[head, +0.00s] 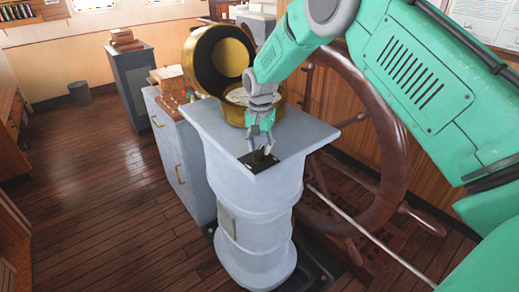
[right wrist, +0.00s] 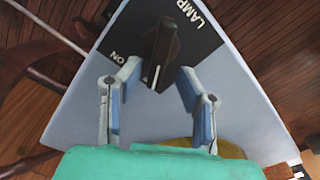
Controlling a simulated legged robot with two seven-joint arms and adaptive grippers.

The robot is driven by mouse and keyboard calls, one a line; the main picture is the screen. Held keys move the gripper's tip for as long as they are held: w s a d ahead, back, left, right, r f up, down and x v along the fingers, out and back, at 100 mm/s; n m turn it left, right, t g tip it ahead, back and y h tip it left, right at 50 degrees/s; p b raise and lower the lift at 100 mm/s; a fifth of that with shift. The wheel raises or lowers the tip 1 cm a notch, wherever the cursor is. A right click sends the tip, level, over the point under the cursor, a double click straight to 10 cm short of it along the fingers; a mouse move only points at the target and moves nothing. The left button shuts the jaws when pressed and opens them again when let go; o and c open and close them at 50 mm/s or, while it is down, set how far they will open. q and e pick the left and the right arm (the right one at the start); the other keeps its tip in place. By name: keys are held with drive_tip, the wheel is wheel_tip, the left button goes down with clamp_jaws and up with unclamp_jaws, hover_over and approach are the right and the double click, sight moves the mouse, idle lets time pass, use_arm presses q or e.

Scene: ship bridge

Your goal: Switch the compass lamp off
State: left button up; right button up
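The compass stands on a pale grey pedestal (head: 255,205), with its brass bowl (head: 233,112) on the square top and a brass lid (head: 203,62) tilted open behind it. A black plate (right wrist: 205,45) marked LAMP and ON lies at the near corner of the top. Its black rotary knob (right wrist: 160,48) has a white line pointing toward the bottom of the right wrist view; any other label is hidden or out of view. My right gripper (right wrist: 158,78) is open, its fingers spread on either side of the knob's near end, with visible gaps. My left gripper is out of view.
A large wooden ship's wheel (head: 385,130) stands close right of the pedestal. A grey cabinet (head: 180,150) with small items on top adjoins its left side. The wooden floor (head: 100,200) at left is clear.

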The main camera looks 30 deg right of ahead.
sight(260, 147)
drive_tip(key=shift+s+f, duration=0.15)
drive_tip(key=shift+f, duration=0.05)
drive_tip(key=shift+r, duration=0.2)
wheel_tip(260, 147, up, 12)
drive_tip(key=shift+f, duration=0.25)
idle(0.5)
